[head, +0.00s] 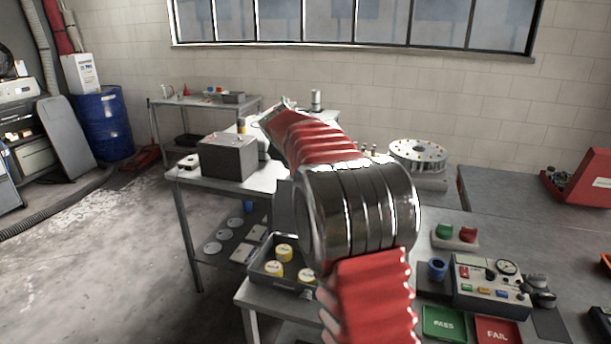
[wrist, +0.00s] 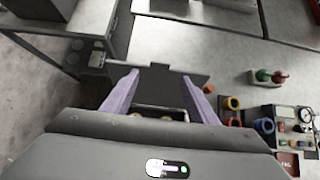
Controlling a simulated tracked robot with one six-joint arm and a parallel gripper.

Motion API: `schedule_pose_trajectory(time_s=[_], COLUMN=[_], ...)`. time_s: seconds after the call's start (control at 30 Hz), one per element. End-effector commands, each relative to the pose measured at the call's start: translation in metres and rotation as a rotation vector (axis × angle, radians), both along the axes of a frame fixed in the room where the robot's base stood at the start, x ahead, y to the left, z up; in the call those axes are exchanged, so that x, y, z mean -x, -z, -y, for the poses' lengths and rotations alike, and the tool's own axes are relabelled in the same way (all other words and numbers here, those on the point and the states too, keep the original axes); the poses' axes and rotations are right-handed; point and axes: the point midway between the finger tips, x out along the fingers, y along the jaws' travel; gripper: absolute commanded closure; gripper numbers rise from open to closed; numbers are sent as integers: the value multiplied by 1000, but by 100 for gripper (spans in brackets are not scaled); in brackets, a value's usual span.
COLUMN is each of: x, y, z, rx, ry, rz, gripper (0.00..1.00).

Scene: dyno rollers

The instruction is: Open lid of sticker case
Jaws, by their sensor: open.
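The sticker case (head: 262,278) is a dark open-topped box at the near table's left corner in the head view, with several yellow-topped round pieces inside. A dark grey panel (head: 284,208), which looks like its lid, stands raised at its far side, partly hidden by my arm. In the wrist view the panel (wrist: 158,88) spans the space between and beyond my fingers. A bit of the case interior with yellow pieces (wrist: 165,117) shows below it. My gripper (wrist: 159,76) is open, a finger on each side. I cannot tell whether the fingers touch the panel.
A control box (head: 489,284) with knobs and a gauge stands to the right, near green PASS (head: 444,323) and red FAIL (head: 498,331) trays. A red and green button block (head: 456,237) lies behind. A grey box (head: 228,156) sits on the left bench. The right table has free room.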

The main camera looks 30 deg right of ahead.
Motion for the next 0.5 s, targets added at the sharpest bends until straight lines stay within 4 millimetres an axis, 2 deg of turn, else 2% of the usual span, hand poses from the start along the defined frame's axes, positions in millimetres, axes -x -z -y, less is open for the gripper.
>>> schedule_pose_trajectory(time_s=[0.3,0.5], x=[25,36], y=[-42,-60], z=[-28,-40], rx=[0,0], ry=[-1,-1], rz=[2,2], gripper=[47,47])
